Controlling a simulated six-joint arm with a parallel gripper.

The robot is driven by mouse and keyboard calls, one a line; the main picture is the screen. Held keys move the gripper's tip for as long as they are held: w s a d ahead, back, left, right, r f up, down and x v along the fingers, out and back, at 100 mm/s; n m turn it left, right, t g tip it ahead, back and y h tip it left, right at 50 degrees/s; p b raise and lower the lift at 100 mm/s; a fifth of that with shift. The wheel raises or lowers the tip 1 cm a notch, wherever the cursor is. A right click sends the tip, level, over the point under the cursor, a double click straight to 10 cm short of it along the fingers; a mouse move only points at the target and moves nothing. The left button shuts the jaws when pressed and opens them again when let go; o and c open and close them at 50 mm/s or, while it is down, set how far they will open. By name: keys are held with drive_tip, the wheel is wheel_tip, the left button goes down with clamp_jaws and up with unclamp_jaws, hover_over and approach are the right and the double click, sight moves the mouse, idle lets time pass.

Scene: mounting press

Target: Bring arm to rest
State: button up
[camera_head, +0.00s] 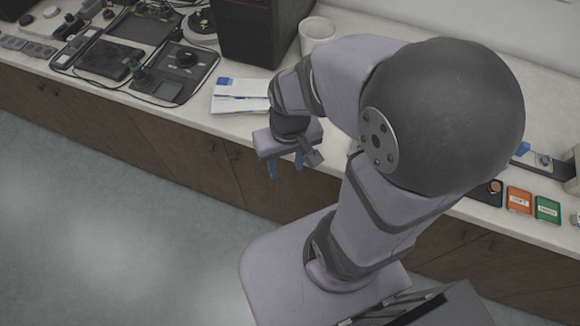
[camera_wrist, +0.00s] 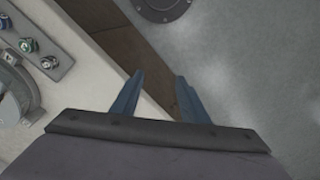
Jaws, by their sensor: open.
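My gripper (camera_head: 285,168) hangs in front of the counter's front edge in the head view, with its blue fingers pointing down. In the wrist view my gripper (camera_wrist: 160,95) shows two blue fingers spread apart with nothing between them. Under them lie the pale counter edge, the brown cabinet front and the grey floor. My arm is folded, and its large dark joint covers part of the counter behind it.
The counter (camera_head: 215,122) runs along the back. It holds a dark machine (camera_head: 255,30), a white cup (camera_head: 317,34), papers (camera_head: 240,97), a black tray (camera_head: 180,85), and an orange (camera_head: 519,200) and a green box (camera_head: 547,209) at right. The floor (camera_head: 120,230) in front is clear.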

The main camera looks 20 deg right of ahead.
drive_tip(key=shift+s+d+r+g, duration=0.15)
drive_tip(key=shift+s+g, duration=0.15)
drive_tip(key=shift+s, duration=0.55)
idle(1.0)
